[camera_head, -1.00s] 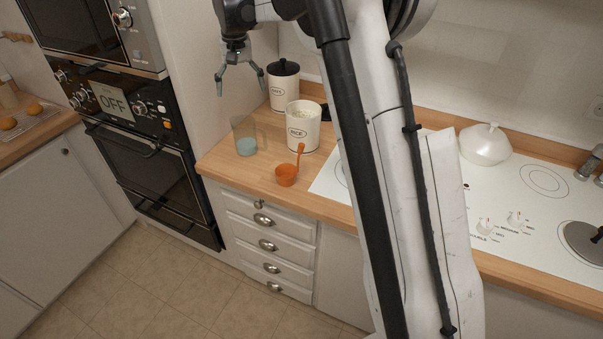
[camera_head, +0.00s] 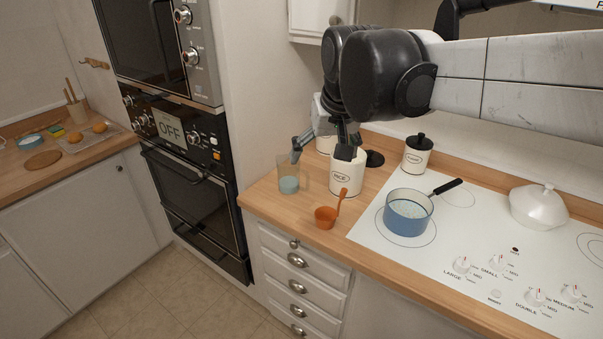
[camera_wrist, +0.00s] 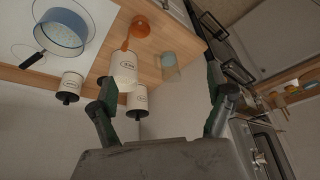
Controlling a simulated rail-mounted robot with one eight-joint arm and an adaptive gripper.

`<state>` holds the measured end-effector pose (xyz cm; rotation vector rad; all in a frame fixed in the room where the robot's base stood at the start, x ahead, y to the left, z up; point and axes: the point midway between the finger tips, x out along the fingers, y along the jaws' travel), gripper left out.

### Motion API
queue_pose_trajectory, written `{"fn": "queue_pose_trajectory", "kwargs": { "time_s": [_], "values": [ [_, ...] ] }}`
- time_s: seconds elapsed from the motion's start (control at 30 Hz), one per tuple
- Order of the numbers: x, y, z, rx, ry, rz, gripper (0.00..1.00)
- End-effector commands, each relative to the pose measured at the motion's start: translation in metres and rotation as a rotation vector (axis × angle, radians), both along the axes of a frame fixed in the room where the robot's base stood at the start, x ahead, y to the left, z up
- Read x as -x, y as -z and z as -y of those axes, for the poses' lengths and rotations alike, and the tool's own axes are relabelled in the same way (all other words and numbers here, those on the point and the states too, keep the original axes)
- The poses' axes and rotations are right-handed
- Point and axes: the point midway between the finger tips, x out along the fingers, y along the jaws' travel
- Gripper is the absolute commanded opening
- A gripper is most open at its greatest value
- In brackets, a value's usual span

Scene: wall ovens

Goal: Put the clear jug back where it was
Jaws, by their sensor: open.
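The clear jug (camera_head: 288,170) stands upright on the wooden counter, left of the rice canister, with pale blue contents low inside. It also shows in the wrist view (camera_wrist: 170,66), beyond the space between my fingers. My gripper (camera_head: 322,151) is open and empty. In the head view its fingers are above and beside the jug, with one finger near the jug's rim and the other in front of the rice canister (camera_head: 346,177). The wrist view shows both fingers (camera_wrist: 160,88) spread, with nothing between them. I cannot tell whether a finger touches the jug.
An orange scoop (camera_head: 326,216) lies in front of the rice canister. A blue-sided pot (camera_head: 408,219) is on the white hob, with a black-lidded canister (camera_head: 417,157) behind it. The tall oven cabinet (camera_head: 205,175) bounds the counter's left side. A white lidded dish (camera_head: 539,205) stands right.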

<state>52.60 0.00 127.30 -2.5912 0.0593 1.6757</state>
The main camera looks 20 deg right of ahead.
Motion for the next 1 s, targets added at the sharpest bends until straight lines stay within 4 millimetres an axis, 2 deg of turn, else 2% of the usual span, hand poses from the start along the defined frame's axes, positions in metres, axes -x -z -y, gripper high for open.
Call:
{"fn": "queue_pose_trajectory", "kwargs": {
  "time_s": [0.03,0.2,0.4,0.5,0.7,1.0],
  "values": [
    [0.018,0.004,0.000,0.002,-0.005,0.015,0.85],
    [0.067,0.021,0.000,0.010,-0.023,0.073,0.85],
    [0.118,0.049,0.000,0.021,-0.043,0.138,0.85],
    [0.136,0.063,0.000,0.025,-0.049,0.164,0.85],
    [0.155,0.079,0.000,0.031,-0.058,0.194,0.85],
    [0.157,0.081,0.000,0.032,-0.060,0.199,0.85]
  ]
}}
